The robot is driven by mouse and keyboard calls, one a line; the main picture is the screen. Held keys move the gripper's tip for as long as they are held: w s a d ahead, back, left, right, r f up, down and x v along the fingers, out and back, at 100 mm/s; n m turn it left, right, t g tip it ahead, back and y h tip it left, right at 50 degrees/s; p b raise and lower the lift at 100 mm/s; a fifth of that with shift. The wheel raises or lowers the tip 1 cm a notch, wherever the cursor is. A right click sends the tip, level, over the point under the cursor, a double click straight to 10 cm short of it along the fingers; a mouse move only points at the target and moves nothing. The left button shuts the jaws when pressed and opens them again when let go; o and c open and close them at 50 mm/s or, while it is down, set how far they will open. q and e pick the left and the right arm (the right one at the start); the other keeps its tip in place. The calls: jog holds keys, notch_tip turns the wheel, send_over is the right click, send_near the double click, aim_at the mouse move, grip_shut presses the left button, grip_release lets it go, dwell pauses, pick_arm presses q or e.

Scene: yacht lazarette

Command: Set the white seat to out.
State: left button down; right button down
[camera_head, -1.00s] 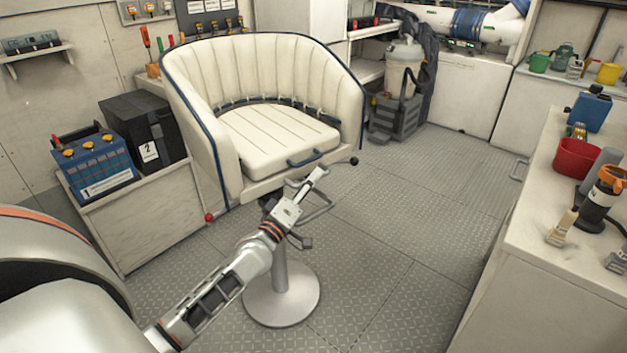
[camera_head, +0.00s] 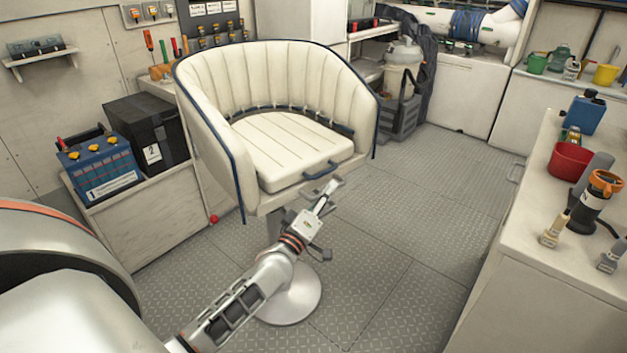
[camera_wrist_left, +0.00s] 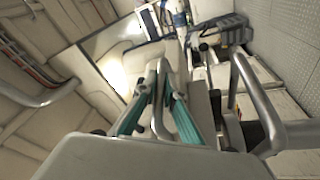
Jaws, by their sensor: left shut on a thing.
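The white seat (camera_head: 275,115) is a tub chair with a curved padded back and dark blue piping, on a round grey pedestal (camera_head: 292,300). A dark blue handle (camera_head: 321,171) is on the cushion's front edge. My left gripper (camera_head: 331,188) is below the seat's front right edge. In the left wrist view its teal-padded fingers (camera_wrist_left: 157,112) are shut on a looped grey metal bar (camera_wrist_left: 162,72). The bar's attachment is partly hidden. My right gripper is not in view.
A blue battery (camera_head: 103,168) and black box (camera_head: 148,130) are on a low bench at left. A counter (camera_head: 520,225) with a red tub (camera_head: 569,160) is at right. The floor (camera_head: 430,215) between seat and counter is clear.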

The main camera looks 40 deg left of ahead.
pick_arm(q)
jog(key=d, duration=0.2)
jog(key=s+d, duration=0.1)
jog(key=d, duration=0.1)
jog(key=shift+p, duration=0.4)
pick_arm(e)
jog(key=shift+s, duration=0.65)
pick_arm(q)
jog(key=c, duration=2.2)
grip_release()
jog(key=shift+o, duration=0.3)
jog(key=v, duration=1.2)
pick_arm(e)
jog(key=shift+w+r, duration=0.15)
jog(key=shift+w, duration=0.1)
